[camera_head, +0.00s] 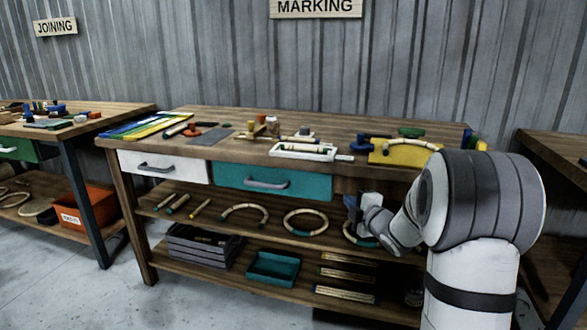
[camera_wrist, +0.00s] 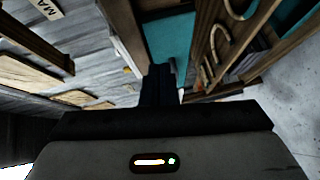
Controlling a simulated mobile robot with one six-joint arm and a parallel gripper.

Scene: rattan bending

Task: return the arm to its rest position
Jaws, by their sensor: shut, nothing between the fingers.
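My gripper (camera_head: 352,208) is in front of the shelf under the marking bench (camera_head: 240,147), below and to the right of the teal drawer (camera_head: 272,181). My arm is bent, with its large white and grey joint at the right of the head view. In the wrist view my gripper (camera_wrist: 160,78) shows as dark fingers, shut and holding nothing, pointing toward the bench, with the teal drawer (camera_wrist: 170,40) behind. The drawer looks closed. A ring (camera_head: 358,238) on the shelf is partly hidden behind my gripper and arm.
The bench top holds several tools and a yellow board (camera_head: 405,151). The upper shelf holds a rattan ring (camera_head: 306,222) and a curved piece (camera_head: 244,208). A grey crate (camera_head: 205,250) and teal tray (camera_head: 273,268) stand below. Floor at front left is clear.

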